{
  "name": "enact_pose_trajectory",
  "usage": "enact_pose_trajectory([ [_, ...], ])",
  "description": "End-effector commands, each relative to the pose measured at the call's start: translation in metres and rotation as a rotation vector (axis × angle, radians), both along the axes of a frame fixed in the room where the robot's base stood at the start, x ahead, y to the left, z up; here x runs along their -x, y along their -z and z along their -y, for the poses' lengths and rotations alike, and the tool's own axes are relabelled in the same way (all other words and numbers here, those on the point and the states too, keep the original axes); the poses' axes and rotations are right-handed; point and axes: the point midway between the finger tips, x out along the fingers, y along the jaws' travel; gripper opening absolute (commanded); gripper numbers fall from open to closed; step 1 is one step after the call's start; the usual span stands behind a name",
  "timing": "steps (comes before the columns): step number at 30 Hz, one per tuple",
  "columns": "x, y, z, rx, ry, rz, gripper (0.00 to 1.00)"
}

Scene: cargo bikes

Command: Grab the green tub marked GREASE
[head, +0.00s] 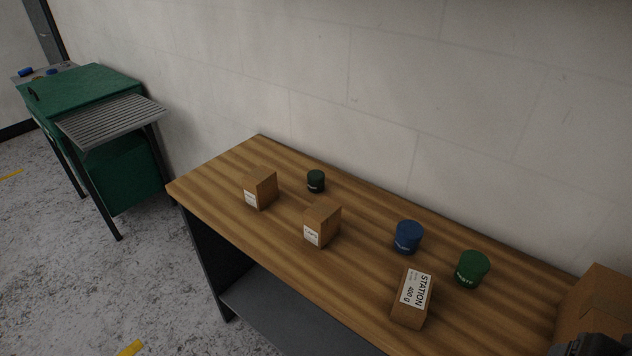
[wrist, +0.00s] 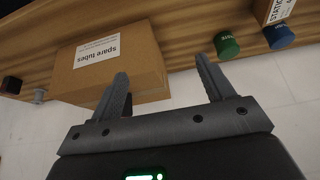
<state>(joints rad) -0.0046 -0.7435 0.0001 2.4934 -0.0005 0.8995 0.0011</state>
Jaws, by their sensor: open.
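A green tub (head: 472,268) with white lettering, too small to read surely, stands upright on the wooden bench near its right end. It also shows in the wrist view (wrist: 227,46), up and to the right of my gripper. A much darker tub (head: 316,181) stands near the wall, further left. My gripper (wrist: 163,76) is open and empty, its fingers spread in front of a cardboard box, apart from the green tub. In the head view only a dark piece shows at the bottom right corner, partly cut off.
A blue tub (head: 407,238) stands just left of the green one. A carton marked STATION (head: 411,298) lies in front of them. Two small cartons (head: 260,188) (head: 322,225) stand further left. A wall runs behind.

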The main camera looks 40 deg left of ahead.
Motion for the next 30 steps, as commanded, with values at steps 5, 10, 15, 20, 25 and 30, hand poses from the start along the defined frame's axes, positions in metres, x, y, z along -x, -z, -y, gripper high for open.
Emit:
enact_pose_trajectory([
  [5,-0.031,-0.018,-0.016,0.001,-0.051,-0.002,0.74],
  [10,-0.086,-0.043,-0.051,0.005,-0.136,0.000,0.74],
  [15,-0.140,-0.058,-0.099,0.008,-0.223,0.003,0.74],
  [20,-0.186,-0.064,-0.156,0.007,-0.304,0.007,0.74],
  [25,-0.227,-0.060,-0.227,0.008,-0.390,0.009,0.74],
  [30,-0.257,-0.046,-0.308,0.006,-0.478,0.014,0.74],
])
